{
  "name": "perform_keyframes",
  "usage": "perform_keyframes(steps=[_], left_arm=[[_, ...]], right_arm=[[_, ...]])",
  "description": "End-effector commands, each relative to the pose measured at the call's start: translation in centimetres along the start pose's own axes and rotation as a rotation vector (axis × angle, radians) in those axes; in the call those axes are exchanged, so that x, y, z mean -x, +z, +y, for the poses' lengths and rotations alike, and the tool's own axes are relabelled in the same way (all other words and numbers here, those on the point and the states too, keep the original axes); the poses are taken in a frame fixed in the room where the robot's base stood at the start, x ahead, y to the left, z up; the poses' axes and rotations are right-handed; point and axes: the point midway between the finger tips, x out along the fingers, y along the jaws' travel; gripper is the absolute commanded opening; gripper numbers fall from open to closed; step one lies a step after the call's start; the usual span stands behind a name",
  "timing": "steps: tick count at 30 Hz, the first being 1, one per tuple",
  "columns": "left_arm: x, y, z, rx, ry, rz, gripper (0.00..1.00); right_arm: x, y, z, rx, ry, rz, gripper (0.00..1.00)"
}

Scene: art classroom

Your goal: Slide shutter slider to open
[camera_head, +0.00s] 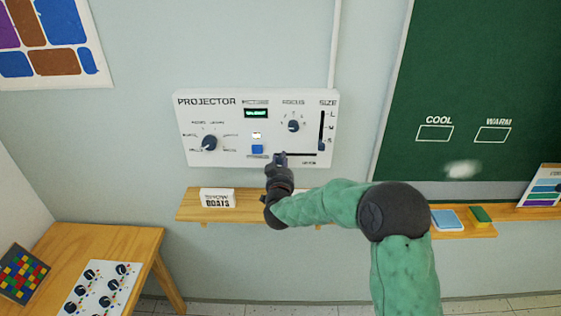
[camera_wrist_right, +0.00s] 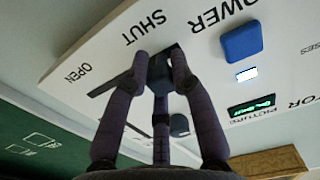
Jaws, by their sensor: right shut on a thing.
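The white projector panel (camera_head: 220,105) is fixed to the wall. Its shutter slot (camera_head: 303,154) runs level along the lower right part. The wrist view shows this slot (camera_wrist_right: 104,87) between the printed words SHUT and OPEN, with the bare dark track reaching towards OPEN. My right gripper (camera_head: 280,163) is at the slot's left end, and in the wrist view its fingers (camera_wrist_right: 160,64) close around the dark shutter slider (camera_wrist_right: 159,72) near the SHUT end. The fingers hide most of the slider. My left gripper is not in view.
The panel also carries a blue power button (camera_head: 257,149), a focus knob (camera_head: 293,126), a picture knob (camera_head: 209,143) and a vertical size slider (camera_head: 321,145). A wooden shelf (camera_head: 190,205) with a small white sign (camera_head: 217,198) juts out below. A chalkboard (camera_head: 480,70) hangs right.

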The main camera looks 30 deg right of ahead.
Motion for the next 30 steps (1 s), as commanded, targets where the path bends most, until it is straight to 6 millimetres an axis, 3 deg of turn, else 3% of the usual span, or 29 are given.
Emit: perform_keyframes(steps=[4, 10, 15, 19, 29, 30], left_arm=[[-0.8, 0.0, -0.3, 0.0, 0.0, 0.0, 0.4], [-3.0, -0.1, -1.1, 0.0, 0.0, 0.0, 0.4], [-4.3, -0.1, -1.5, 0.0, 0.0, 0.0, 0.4], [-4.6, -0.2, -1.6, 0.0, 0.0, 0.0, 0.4], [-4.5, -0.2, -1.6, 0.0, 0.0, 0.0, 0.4], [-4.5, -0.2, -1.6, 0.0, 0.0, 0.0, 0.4]], right_arm=[[-0.1, -0.2, 1.6, -0.001, 0.002, 0.008, 0.0], [-0.1, -0.1, 6.6, -0.001, 0.007, 0.012, 0.0], [-0.1, -0.2, 9.4, -0.001, 0.004, 0.012, 0.0], [-0.1, -0.4, 10.3, -0.001, 0.003, 0.011, 0.0], [-0.1, -0.7, 10.5, -0.001, 0.003, 0.012, 0.0], [-0.1, -0.7, 10.5, -0.002, 0.004, 0.013, 0.35]])
